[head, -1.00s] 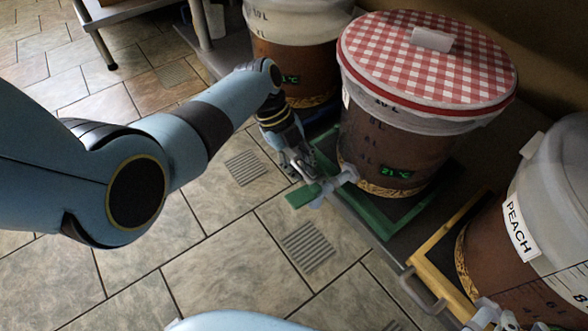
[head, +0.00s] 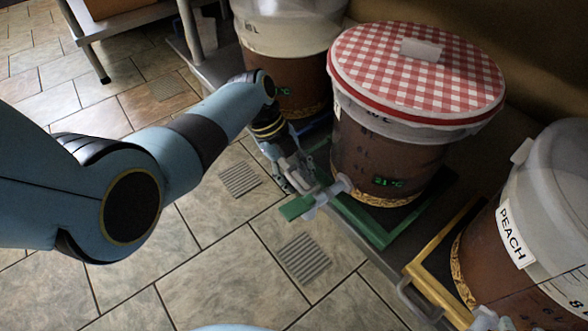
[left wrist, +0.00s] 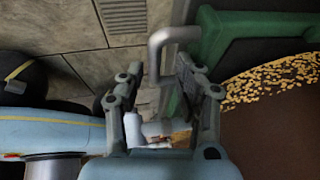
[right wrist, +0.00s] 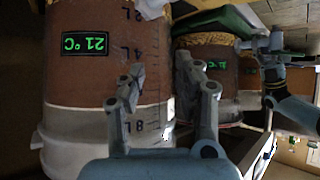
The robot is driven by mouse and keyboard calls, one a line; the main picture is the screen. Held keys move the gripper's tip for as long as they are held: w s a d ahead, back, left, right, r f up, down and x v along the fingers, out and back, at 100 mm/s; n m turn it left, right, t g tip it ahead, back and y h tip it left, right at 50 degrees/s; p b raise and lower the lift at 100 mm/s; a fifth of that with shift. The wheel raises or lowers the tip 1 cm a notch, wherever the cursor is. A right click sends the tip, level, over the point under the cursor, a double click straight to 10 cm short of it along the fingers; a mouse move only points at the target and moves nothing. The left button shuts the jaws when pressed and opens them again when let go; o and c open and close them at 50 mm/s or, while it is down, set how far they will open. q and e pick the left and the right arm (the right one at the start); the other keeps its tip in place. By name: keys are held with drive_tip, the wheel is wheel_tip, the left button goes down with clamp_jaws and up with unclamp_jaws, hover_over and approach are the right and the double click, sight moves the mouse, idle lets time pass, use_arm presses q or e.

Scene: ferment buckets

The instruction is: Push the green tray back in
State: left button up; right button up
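The green tray (head: 385,238) sits on a low dark shelf under the middle bucket (head: 375,160), which has a red-checked lid. Its front edge is near the shelf's edge. My left gripper (head: 302,180) is at the tray's front, by the bucket's white tap (head: 340,184). In the left wrist view, a grey handle (left wrist: 160,50) stands out from the green tray (left wrist: 212,42). The open fingers of the left gripper (left wrist: 158,80) are on either side of the handle's near part; contact is unclear. My right gripper (right wrist: 160,82) is open and empty, facing a bucket.
A green bar (head: 297,207) juts out over the floor by the tap. To the right, a yellow tray (head: 440,285) with a grey handle holds the PEACH bucket (head: 520,240). Another bucket (head: 285,60) stands behind on the left. The tiled floor (head: 200,280) in front is clear.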

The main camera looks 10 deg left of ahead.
use_arm(q)
drive_tip(key=v, duration=1.2)
drive_tip(key=shift+f, duration=0.1)
